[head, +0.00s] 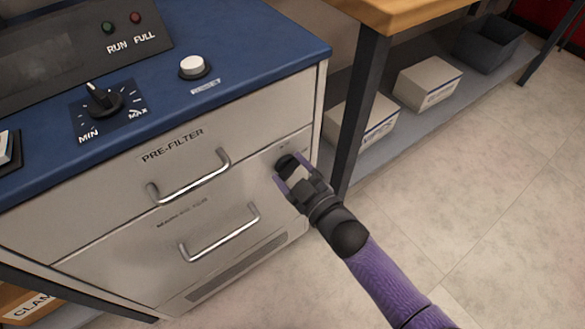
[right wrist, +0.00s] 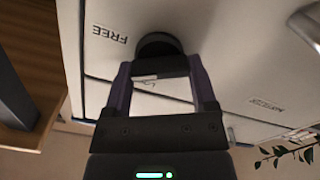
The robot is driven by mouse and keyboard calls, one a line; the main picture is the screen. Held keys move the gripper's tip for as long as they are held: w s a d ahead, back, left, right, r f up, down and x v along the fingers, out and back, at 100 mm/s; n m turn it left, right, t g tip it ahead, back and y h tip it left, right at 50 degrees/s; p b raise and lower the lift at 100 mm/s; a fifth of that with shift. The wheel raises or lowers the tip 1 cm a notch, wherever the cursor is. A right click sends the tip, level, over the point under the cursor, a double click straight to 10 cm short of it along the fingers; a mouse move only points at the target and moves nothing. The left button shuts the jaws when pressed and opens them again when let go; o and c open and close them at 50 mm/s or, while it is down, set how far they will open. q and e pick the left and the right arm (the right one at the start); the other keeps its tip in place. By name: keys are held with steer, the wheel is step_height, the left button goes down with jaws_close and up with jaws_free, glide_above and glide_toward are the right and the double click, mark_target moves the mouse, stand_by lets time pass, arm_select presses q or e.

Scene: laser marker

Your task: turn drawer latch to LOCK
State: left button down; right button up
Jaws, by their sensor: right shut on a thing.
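The drawer latch is a round dark knob (head: 286,164) at the right end of the drawer fronts, close to the cabinet's right edge. It also shows in the right wrist view (right wrist: 158,43), with a FREE label (right wrist: 110,33) beside it. My right gripper (head: 291,171) has its two purple fingers on either side of the knob and is shut on it. In the right wrist view the fingers (right wrist: 160,68) flank the knob, and a small label between them is partly hidden. The latch's exact pointing direction is hard to tell. My left gripper is not in view.
The PRE-FILTER drawer (head: 110,180) and a lower drawer (head: 125,250) look closed, with metal handles (head: 190,180) left of my gripper. A blue top (head: 240,40) carries a dial and button. A table leg (head: 357,110) stands close right; the floor beyond is clear.

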steer(key=n, duration=0.2)
steer(key=shift+f+n, duration=0.1)
steer(key=shift+n, duration=0.3)
steer(key=n, duration=0.3)
steer(key=shift+f+n, duration=0.1)
steer(key=shift+n, duration=1.4)
arm_select(q)
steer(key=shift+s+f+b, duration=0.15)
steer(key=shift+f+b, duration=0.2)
steer(key=shift+b, duration=0.05)
arm_select(e)
steer(key=shift+f+n, duration=0.1)
steer(key=shift+n, duration=1.4)
steer(key=o, duration=1.2)
steer(key=shift+c, duration=0.2)
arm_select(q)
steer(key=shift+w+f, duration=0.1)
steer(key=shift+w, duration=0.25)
